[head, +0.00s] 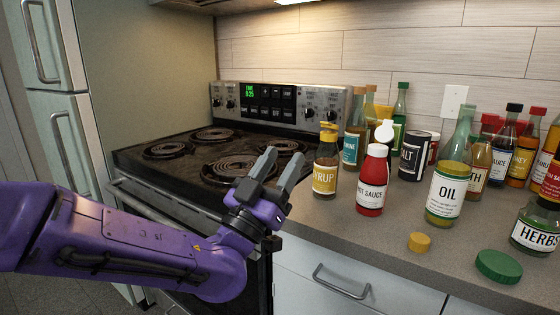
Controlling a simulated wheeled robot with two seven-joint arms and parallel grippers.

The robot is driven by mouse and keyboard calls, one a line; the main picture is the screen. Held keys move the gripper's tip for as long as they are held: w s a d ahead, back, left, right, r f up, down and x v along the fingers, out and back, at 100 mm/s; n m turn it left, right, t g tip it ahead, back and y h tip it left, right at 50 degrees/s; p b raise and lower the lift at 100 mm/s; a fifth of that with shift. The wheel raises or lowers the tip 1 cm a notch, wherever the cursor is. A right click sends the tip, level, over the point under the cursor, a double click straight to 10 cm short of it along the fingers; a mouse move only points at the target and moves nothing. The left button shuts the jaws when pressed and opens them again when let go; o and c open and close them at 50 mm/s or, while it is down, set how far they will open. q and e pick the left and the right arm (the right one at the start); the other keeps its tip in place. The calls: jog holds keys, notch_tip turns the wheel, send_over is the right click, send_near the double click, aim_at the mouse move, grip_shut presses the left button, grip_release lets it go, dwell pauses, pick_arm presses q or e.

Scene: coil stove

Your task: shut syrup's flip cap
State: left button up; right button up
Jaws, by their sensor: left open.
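My right gripper is not in view.
The hot sauce bottle (372,184), its white lid raised, stands close right of the syrup. A yellow cap (419,242) and green lid (499,266) lie on the front counter. The coil stove (180,170) is left.

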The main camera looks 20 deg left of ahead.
aim_at(324, 123)
pick_arm(q)
jog(key=shift+s, duration=0.2)
jog(key=w+d+r+g+y+p, duration=0.1)
jog(key=w+r+p, duration=0.25)
jog(key=p, duration=0.45)
jog(key=w+r+g+y+p, duration=0.1)
jog(key=w+r+g+p, duration=0.1)
jog(key=r+p, duration=0.5)
jog(key=w+d+f+g+p, duration=0.1)
jog(key=w+f+p, duration=0.1)
jog(key=w, duration=0.2)
jog(key=w+d+f+g+p, duration=0.1)
jog(key=w+d+f+p, duration=0.1)
jog(key=w+p, duration=0.1)
jog(key=w+d+f+g+p, duration=0.1)
jog(key=w+d+f+p, duration=0.1)
jog(key=w, duration=0.4)
jog(key=shift+d+g+p, duration=0.2)
jog(key=shift+g+p, duration=0.1)
jog(key=shift+p, duration=0.05)
